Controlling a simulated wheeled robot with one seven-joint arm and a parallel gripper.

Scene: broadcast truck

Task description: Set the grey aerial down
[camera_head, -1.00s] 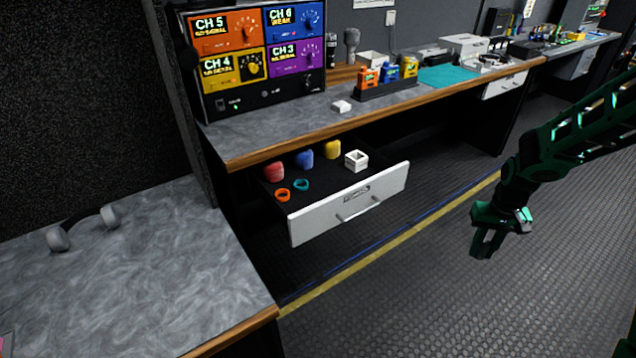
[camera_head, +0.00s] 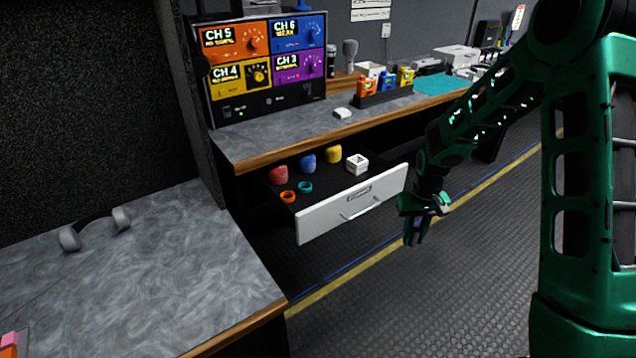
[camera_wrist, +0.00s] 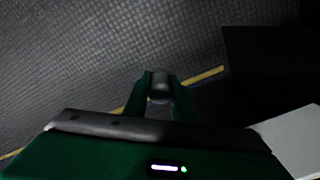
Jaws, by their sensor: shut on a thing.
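My gripper (camera_head: 416,232) hangs over the floor just right of the open drawer's front, pointing down. In the wrist view its fingers (camera_wrist: 160,92) are shut on a small grey rounded piece, the grey aerial (camera_wrist: 160,84). Only its end shows between the fingers; the rest is hidden. In the head view I cannot make the aerial out against the gripper.
The open drawer (camera_head: 345,212) holds red, blue and yellow caps, two rings and a white square holder (camera_head: 357,163). Headphones (camera_head: 95,226) lie on the left counter.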

